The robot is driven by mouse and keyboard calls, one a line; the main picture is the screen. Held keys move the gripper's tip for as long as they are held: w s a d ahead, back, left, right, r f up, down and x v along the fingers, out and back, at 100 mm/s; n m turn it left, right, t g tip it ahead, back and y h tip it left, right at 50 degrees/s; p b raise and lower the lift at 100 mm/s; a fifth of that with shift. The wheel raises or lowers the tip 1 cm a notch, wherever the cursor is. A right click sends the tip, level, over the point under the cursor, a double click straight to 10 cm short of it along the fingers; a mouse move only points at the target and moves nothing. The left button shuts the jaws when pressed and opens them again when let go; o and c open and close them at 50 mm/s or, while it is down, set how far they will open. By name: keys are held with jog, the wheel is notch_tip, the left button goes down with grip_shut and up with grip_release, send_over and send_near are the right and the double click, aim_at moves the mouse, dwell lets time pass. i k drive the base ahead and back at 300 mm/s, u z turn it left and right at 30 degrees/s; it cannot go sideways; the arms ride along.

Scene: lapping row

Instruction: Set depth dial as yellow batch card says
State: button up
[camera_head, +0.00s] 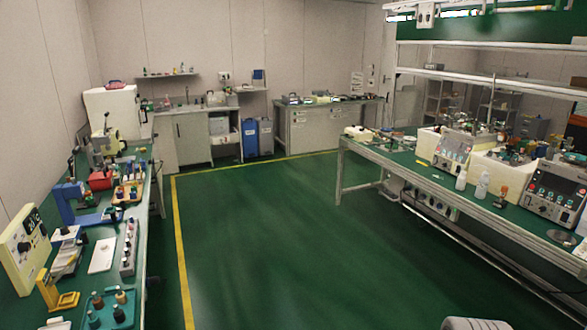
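I cannot make out which dial is the depth dial. A cream panel with dark knobs (27,243) stands on the left bench near the front. A grey control box with knobs (453,150) and a larger one with a dark display (555,192) stand on the right bench. I cannot tell a yellow batch card for sure. A small flat yellow piece (421,163) lies on the right bench, and a yellow stand (59,298) is at the left bench's near end. No writing is readable.
The green floor (265,240) between the left bench (95,275) and right bench (385,158) is clear, with a yellow line (180,250) along the left. A sink cabinet (190,137), blue bins (258,137) and a grey workbench (310,130) stand at the back. White bottles (481,186) stand on the right bench.

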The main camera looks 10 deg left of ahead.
aim_at(64, 230)
jog(key=z, duration=0.2)
jog(key=i, duration=2.45)
jog(key=u, duration=0.5)
jog(key=i, duration=1.3)
jog(key=u, duration=1.75)
jog(key=i, duration=0.8)
jog(key=u, duration=0.65)
